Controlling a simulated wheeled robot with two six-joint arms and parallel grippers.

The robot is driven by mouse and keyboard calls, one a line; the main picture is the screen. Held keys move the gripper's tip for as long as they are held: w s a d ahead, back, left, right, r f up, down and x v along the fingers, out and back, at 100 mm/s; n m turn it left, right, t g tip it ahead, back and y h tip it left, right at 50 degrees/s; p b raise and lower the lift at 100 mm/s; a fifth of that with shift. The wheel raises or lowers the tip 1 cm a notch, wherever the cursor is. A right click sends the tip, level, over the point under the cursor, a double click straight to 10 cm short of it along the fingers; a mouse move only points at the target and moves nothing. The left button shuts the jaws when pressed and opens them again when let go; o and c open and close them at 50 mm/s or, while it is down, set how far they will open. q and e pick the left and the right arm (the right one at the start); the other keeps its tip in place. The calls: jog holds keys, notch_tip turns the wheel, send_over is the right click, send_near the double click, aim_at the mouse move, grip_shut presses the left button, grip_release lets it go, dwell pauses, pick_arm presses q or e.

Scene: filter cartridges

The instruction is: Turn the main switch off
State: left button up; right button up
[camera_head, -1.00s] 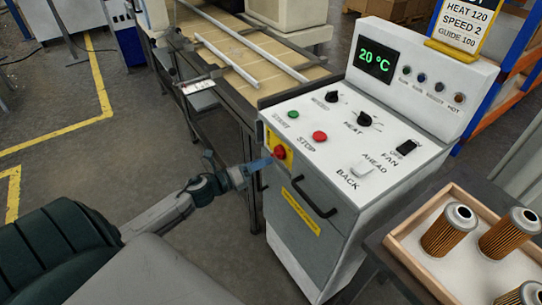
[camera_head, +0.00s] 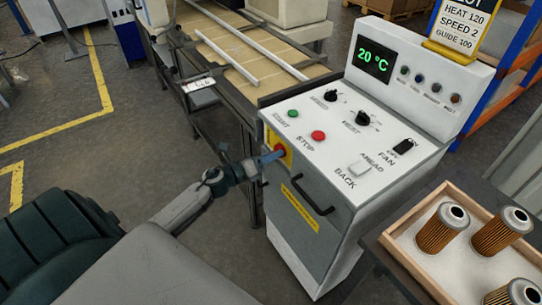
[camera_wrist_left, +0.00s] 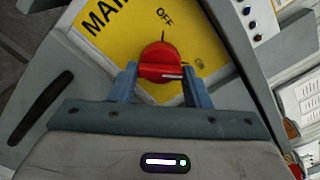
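The main switch is a red rotary knob (camera_wrist_left: 160,62) on a yellow plate (camera_wrist_left: 205,42) marked "MAIN" and "OFF". The word OFF stands above the knob in the left wrist view, while the knob's white mark points to the right. The plate is on the upper front of the white machine, and the knob (camera_head: 279,149) is partly covered by my finger in the head view. My left gripper (camera_wrist_left: 160,82) has its blue fingers apart, one on each side of the knob. Whether they touch it is unclear. My right gripper is not in view.
The machine's top panel (camera_head: 340,145) carries a green start button, a red stop button, dials and rocker switches. A black handle (camera_head: 313,197) sits below the main switch. A wooden tray (camera_head: 408,263) of filter cartridges stands at right.

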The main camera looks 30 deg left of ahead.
pick_arm(q)
jog(key=shift+r+n+p, duration=0.15)
jog(key=shift+n+p, duration=3)
jog(key=shift+n, duration=1.35)
jog(key=shift+r+n+p, duration=0.15)
jog(key=shift+n+p, duration=2.95)
jog(key=shift+n, duration=1.4)
jog(key=o, duration=0.9)
jog(key=shift+o, duration=0.2)
